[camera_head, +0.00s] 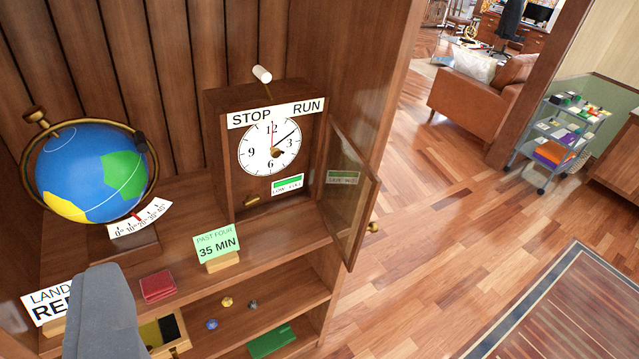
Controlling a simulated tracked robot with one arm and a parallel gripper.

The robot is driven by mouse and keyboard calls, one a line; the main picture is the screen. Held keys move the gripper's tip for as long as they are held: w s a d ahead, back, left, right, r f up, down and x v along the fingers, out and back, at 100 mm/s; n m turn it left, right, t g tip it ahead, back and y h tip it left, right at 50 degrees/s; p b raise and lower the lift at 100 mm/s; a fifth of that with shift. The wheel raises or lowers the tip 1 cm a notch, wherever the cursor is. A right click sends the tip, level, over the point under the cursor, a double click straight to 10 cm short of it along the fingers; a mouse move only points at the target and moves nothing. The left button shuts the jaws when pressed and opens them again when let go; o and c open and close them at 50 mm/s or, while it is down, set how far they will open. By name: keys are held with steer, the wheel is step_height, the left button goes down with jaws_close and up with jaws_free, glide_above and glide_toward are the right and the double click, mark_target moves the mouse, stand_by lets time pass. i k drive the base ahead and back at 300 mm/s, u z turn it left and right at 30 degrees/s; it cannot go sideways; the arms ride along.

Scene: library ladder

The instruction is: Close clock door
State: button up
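The clock (269,150) stands on a wooden shelf and has a white dial. Its glazed wooden door (350,190) stands open, swung out from the right side of the case. A small brass knob (373,227) is on the door's outer face, near its free edge. The dial, a small brass piece and a green-marked label inside the case are uncovered. A grey part of my gripper (104,312) shows at the lower left, in front of the shelf and well away from the door. Its fingertips cannot be made out, so I cannot tell whether it is open or shut.
A globe (92,172) stands left of the clock. A green "35 MIN" card (217,247) and a red book (158,286) sit on the shelf front. A white peg (262,74) is above the clock. Open wooden floor (450,240) lies right of the door.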

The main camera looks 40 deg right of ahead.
mark_target(330, 122)
steer(key=u, duration=1.95)
steer(key=k, duration=1.75)
steer(key=z, duration=1.9)
steer(key=i, duration=1.05)
